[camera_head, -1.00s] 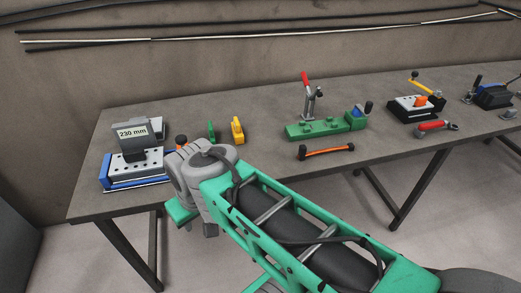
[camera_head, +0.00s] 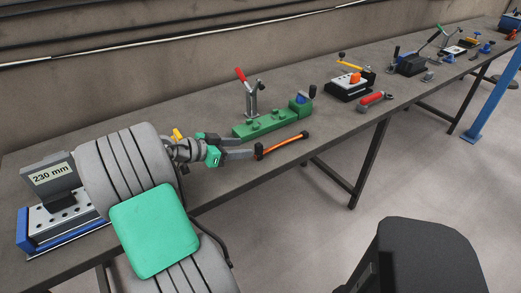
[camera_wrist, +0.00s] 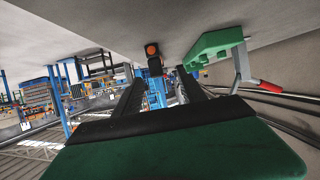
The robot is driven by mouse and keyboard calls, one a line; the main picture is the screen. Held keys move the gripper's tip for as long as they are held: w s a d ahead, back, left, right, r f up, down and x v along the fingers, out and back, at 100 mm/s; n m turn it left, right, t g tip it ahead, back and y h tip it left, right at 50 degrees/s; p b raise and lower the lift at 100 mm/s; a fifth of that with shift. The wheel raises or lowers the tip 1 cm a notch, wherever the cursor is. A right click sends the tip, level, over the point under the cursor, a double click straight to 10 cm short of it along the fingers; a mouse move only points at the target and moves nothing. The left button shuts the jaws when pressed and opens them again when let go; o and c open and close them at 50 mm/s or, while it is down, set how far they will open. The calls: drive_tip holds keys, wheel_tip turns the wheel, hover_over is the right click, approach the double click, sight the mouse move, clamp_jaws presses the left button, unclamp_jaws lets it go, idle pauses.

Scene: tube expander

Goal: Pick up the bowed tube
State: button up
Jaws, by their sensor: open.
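The orange tube with black ends (camera_head: 284,145) lies on the workbench close to its front edge, just in front of the green clamp fixture. Its bow is too slight to make out here. My gripper (camera_head: 250,148) is open, with its two dark fingers reaching right, at the tube's left end. I cannot tell whether they touch it. In the wrist view the tube is seen end-on (camera_wrist: 153,52), an orange disc over a black block, between and beyond the fingers of my gripper (camera_wrist: 160,82). Nothing is held.
The green fixture with a red-handled clamp (camera_head: 262,123) stands close behind the tube. A 230 mm display unit (camera_head: 52,176) is at the left, partly behind my arm. A red-handled tool (camera_head: 375,101) and a yellow-handled device (camera_head: 348,88) stand farther right.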

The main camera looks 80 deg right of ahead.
sight(256, 146)
drive_tip(key=x, duration=0.5)
drive_tip(key=p+x, duration=0.1)
drive_tip(key=x, duration=0.2)
drive_tip(key=shift+s+a+r, duration=0.15)
drive_tip(key=shift+s+r, duration=0.25)
drive_tip(key=shift+c, duration=0.3)
clamp_jaws()
